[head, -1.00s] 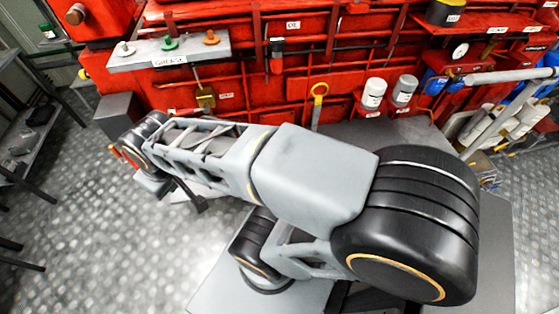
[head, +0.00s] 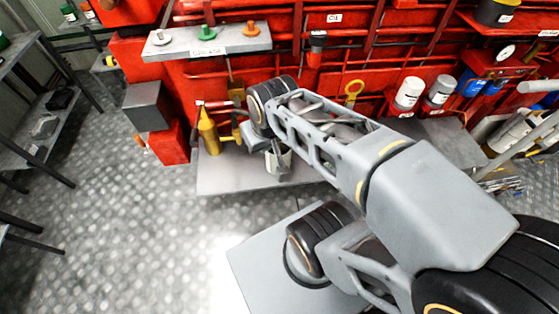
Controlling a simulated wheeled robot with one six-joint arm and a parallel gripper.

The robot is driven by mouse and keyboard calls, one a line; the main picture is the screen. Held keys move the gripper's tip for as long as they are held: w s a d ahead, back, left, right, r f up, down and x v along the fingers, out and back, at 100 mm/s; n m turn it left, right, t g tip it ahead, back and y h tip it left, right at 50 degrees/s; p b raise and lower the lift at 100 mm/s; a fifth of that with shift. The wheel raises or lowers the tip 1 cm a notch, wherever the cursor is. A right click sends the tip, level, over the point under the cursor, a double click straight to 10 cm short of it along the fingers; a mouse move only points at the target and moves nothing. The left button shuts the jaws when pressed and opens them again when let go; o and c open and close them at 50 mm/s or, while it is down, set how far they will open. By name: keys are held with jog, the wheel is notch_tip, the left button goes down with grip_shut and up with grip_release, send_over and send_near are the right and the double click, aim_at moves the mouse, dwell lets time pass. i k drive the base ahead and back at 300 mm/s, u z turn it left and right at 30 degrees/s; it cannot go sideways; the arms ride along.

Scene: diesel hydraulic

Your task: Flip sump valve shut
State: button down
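My arm reaches from the lower right toward the red machine (head: 345,68). My gripper (head: 278,165) hangs below the wrist, low in front of the machine and over a grey plate. It is small and partly covered by the arm, so I cannot tell whether its fingers are open. No part is readable as the sump valve. A small orange-tipped handle (head: 140,140) sticks out on the left of a low red box (head: 170,143). A red-ended bar (head: 214,104) shows behind a yellow bottle. I cannot tell whether either is the valve. The arm hides the machine's lower middle.
The yellow bottle (head: 208,131) stands on the grey plate (head: 225,178), left of my gripper. A grey box (head: 147,107) juts out further left. A shelf with coloured knobs (head: 215,40) overhangs above.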

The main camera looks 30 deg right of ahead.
aim_at(236, 100)
jog(key=u, duration=2.55)
jog(key=k, duration=0.8)
jog(key=z, duration=0.7)
jog(key=i, duration=0.5)
